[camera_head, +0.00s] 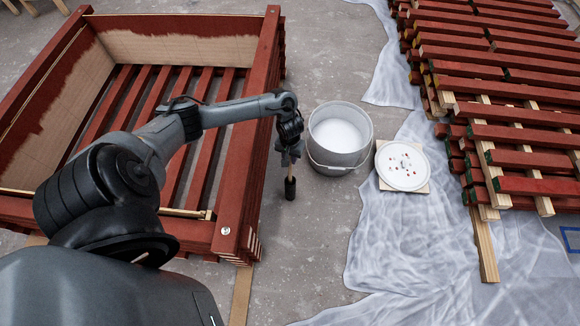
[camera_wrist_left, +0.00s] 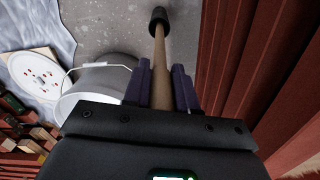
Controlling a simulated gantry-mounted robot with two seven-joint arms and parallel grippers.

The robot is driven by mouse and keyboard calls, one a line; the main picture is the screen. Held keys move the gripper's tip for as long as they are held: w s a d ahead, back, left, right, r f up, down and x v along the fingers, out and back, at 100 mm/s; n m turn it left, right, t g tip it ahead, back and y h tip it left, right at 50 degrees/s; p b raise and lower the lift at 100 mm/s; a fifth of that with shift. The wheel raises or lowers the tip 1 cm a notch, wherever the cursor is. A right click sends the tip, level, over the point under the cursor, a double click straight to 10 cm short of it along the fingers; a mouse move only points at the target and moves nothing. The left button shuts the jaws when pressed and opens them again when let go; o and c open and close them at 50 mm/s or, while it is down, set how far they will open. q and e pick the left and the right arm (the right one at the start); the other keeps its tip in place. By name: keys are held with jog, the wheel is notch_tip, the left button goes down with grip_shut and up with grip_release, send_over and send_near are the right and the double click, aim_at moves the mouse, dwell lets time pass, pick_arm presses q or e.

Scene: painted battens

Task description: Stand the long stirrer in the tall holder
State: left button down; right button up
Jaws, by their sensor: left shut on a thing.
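My left gripper (camera_head: 290,160) is shut on the long stirrer (camera_head: 290,173), a pale wooden stick that points down. In the left wrist view the stirrer (camera_wrist_left: 159,50) runs out between the two dark purple fingers. A black cylinder-shaped piece (camera_head: 290,189) is around its far end, and it also shows in the left wrist view (camera_wrist_left: 158,15). I cannot tell whether this is the stirrer's own head or a separate holder, nor whether it touches the floor. No other clear tall holder shows. My right gripper is in neither view.
A bucket of white paint (camera_head: 358,158) stands right of the gripper, beside a round white lid (camera_head: 403,166) with red specks. A red-painted slatted crate (camera_head: 228,240) is on the left. Stacked red battens (camera_head: 530,160) and plastic sheeting (camera_head: 420,265) are on the right.

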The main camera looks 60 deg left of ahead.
pick_arm(q)
jog(key=b, duration=0.3)
send_over(290, 173)
jog(key=shift+f, duration=2.6)
jog(key=shift+w+a+r, duration=0.1)
jog(key=shift+w+a, duration=0.1)
jog(key=shift+a, duration=0.1)
jog(key=c, duration=0.9)
grip_release()
